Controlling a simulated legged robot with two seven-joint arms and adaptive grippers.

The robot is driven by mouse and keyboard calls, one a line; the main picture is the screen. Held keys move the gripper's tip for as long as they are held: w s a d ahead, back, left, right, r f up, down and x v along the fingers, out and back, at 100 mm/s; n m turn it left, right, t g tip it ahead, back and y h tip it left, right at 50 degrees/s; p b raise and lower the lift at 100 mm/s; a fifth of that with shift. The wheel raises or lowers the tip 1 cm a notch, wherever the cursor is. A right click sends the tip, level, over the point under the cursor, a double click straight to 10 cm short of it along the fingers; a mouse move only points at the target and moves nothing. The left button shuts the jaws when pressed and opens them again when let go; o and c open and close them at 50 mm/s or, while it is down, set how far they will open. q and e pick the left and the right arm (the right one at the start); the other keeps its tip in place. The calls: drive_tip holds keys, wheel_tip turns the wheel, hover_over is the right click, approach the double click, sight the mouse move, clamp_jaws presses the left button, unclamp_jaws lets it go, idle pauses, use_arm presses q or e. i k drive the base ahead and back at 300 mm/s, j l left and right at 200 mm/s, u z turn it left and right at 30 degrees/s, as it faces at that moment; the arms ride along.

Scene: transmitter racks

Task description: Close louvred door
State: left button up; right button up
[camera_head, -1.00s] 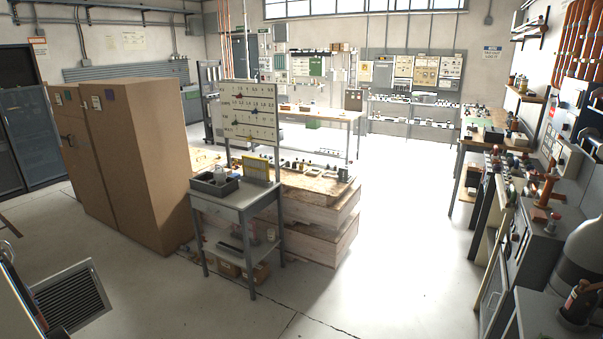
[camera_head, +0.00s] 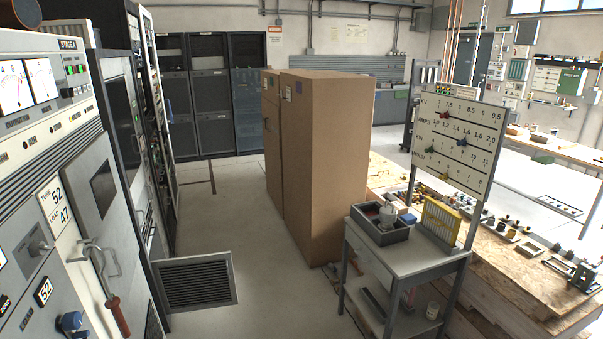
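The louvred door (camera_head: 196,283) is a low grey panel with dark horizontal slats, left of the picture's middle. It stands open, sticking out from the left-hand transmitter racks into the aisle. Its left edge meets the rack front near the floor. The opening behind it is mostly hidden from this angle. Neither of my grippers is in view.
The near transmitter rack (camera_head: 75,190) has meters, knobs and a red-handled lever (camera_head: 110,300). Tall brown cabinets (camera_head: 325,170) stand across the aisle. A grey trolley (camera_head: 405,258) holds a tray. The aisle floor (camera_head: 225,215) is clear beyond the door.

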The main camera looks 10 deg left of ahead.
sight(201, 281)
drive_tip(key=i+u, duration=0.4)
drive_tip(key=i+l+u, duration=0.15)
drive_tip(key=u, duration=0.2)
drive_tip(key=i+l+u, duration=0.2)
drive_tip(key=u, duration=0.2)
drive_tip(key=i+l+u, duration=0.5)
drive_tip(key=i+u, duration=0.15)
drive_tip(key=i, duration=0.45)
